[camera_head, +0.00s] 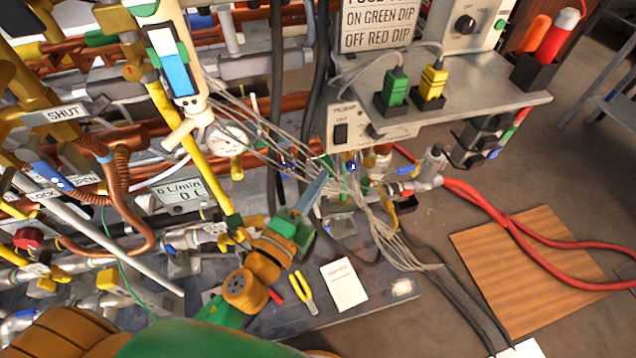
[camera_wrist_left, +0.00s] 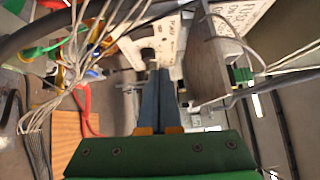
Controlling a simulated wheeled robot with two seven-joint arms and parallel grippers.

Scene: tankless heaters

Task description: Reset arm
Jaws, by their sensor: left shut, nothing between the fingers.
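My left arm, green and orange, comes in from the bottom left of the head view. Its gripper (camera_head: 312,194) has its two long grey-blue fingers together, pointing up and right at the bundle of grey wires (camera_head: 385,225). In the left wrist view the left gripper (camera_wrist_left: 158,75) is shut and empty, its fingers side by side in front of the green palm. The white control box (camera_wrist_left: 158,42) shows beyond the fingertips; whether they touch anything cannot be told. My right gripper is not in view.
A grey shelf (camera_head: 490,98) with a green plug (camera_head: 396,90) and a yellow plug (camera_head: 432,82) is at upper right. Pipes and gauges crowd the left. Yellow-handled pliers (camera_head: 304,292) and a white card (camera_head: 344,284) lie on the bench. Red hoses (camera_head: 515,228) cross a wooden board (camera_head: 500,250).

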